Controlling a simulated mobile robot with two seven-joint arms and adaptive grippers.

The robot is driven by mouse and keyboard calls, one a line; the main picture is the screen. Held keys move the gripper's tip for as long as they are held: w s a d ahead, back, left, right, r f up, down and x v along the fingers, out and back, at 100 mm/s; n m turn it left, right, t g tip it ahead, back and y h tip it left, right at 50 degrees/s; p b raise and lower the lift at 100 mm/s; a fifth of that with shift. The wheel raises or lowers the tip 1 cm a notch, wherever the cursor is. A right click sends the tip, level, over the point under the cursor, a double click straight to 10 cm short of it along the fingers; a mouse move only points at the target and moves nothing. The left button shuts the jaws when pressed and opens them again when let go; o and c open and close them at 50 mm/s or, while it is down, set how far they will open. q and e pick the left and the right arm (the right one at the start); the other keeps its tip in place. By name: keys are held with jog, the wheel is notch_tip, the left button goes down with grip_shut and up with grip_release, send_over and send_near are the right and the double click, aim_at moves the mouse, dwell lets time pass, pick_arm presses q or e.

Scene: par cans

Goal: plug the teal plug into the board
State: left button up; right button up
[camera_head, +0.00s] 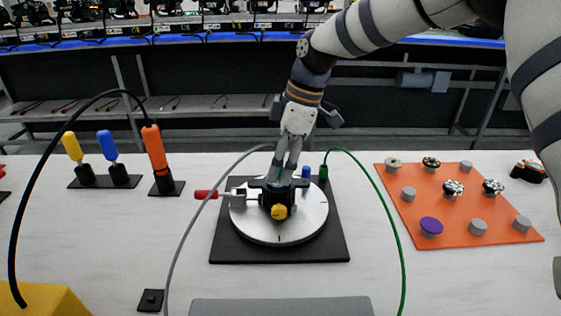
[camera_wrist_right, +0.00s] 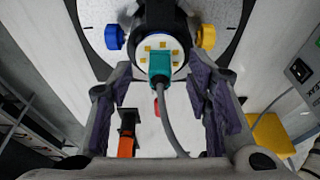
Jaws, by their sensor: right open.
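The teal plug (camera_wrist_right: 159,66) shows in the right wrist view with a grey cable (camera_wrist_right: 172,125) running from it. It is at a round pale face with small yellow squares (camera_wrist_right: 160,46); how far it is seated I cannot tell. In the head view my right gripper (camera_head: 284,172) reaches down over the round metal disc (camera_head: 285,229) on a black board (camera_head: 232,250) and hides most of the plug. In the wrist view my right gripper (camera_wrist_right: 160,80) is open, with its purple-padded fingers apart on both sides of the plug and cable. My left gripper is not in view.
Upright yellow, blue and orange (camera_head: 154,147) handles stand left. An orange board (camera_head: 400,230) with several knobs lies right. A grey block (camera_head: 280,307) is in front.

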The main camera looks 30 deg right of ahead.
jog(key=v, duration=1.2)
jog(key=shift+a, duration=0.15)
